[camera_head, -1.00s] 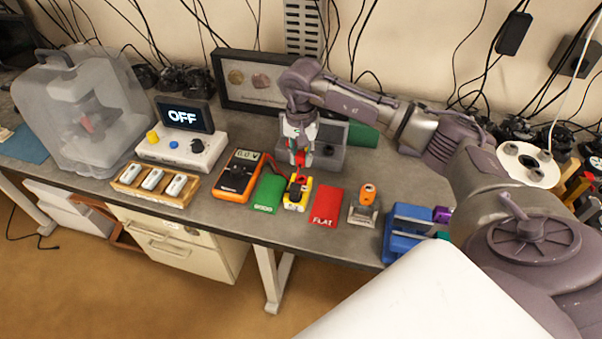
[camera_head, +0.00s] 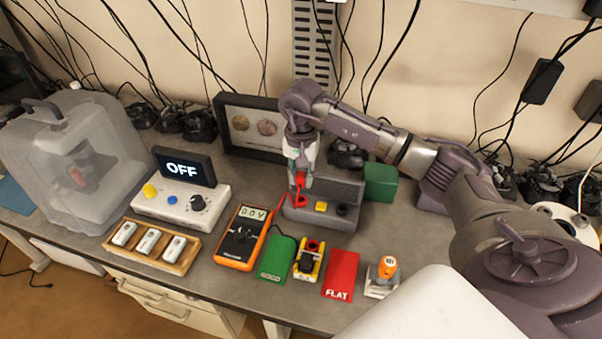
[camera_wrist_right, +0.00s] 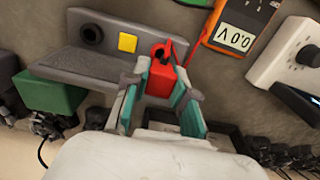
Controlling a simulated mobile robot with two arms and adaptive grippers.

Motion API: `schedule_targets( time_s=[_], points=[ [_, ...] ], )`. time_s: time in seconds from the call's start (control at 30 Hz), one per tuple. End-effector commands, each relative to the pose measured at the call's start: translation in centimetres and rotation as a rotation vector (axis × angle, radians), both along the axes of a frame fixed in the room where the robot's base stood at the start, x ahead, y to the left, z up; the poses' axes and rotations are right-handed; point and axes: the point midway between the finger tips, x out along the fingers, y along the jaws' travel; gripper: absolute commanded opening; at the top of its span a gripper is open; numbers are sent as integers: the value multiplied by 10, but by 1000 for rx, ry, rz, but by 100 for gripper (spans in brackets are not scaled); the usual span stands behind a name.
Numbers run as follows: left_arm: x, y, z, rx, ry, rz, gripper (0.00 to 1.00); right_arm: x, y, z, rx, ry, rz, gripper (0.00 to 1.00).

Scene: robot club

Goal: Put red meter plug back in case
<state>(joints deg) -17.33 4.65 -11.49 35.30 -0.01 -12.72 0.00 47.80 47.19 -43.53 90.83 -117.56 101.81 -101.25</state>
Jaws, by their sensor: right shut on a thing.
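My right gripper (camera_head: 298,172) is shut on the red meter plug (camera_head: 300,181), which also shows between the teal-lined fingers in the right wrist view (camera_wrist_right: 159,80). A red lead runs from it toward the orange meter (camera_head: 242,238), which reads 0.0 V. The plug is upright at the red socket (camera_head: 300,201) on the left of the grey case (camera_head: 345,190). I cannot tell whether its tip is in the socket or just above it. The case also has a yellow square (camera_head: 321,206) and a black socket (camera_head: 342,210). My left gripper is not in view.
A yellow battery tester block (camera_head: 308,262) with red and black tops stands between a green card (camera_head: 277,258) and a red FLAT card (camera_head: 341,273). A green box (camera_head: 381,182) stands right of the case. A wooden tray (camera_head: 152,246) and a control box (camera_head: 180,205) reading OFF are left.

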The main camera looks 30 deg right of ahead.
Motion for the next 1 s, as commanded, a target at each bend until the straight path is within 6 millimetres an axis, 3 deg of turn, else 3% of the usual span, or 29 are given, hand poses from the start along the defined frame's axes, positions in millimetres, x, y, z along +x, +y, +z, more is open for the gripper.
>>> schedule_targets(
  time_s=[0.1, 0.17, 0.27, 0.5, 1.0],
  points=[
    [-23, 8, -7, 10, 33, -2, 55, 0, 0, -11, 0, 1, -1, 0],
    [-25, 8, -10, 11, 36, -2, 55, 0, 0, -15, 0, 1, -1, 0],
    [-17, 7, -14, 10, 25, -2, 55, 0, 0, -24, -1, 1, -1, 0],
    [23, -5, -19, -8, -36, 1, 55, 0, 0, -40, 1, -1, -1, 0],
    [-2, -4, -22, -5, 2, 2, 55, 0, 0, -44, 0, -1, 0, 0]
  ],
)
